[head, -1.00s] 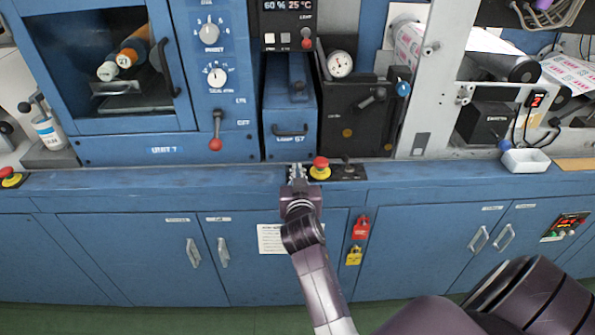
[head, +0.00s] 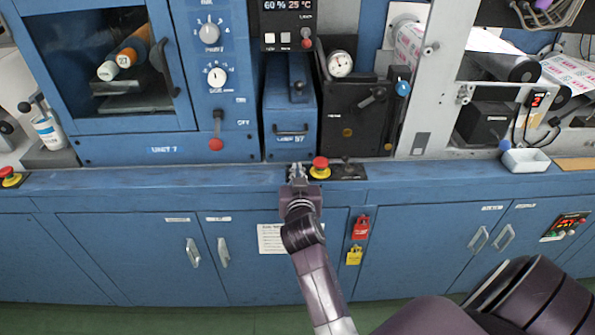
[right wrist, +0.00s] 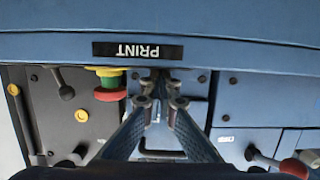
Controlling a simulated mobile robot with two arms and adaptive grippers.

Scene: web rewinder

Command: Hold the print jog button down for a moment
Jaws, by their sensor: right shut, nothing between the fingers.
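My right gripper (head: 297,172) is shut and empty. Its fingertips are at the blue console ledge, just left of the red and yellow mushroom button (head: 319,168). In the right wrist view, which is upside down, the fingertips (right wrist: 160,76) are together beside a black PRINT label (right wrist: 137,50) on the ledge's blue front. The print jog button cannot be made out; the fingers may cover it. I cannot tell whether the tips touch or press anything. The mushroom button (right wrist: 110,84) also shows in the wrist view, apart from the fingers.
Behind the ledge stand a blue box with a handle (head: 290,118) and a black panel with a gauge (head: 340,64). A red-knobbed lever (head: 216,142) is to the left. Below are blue cabinet doors with a red padlock (head: 361,228) and a yellow padlock (head: 354,255).

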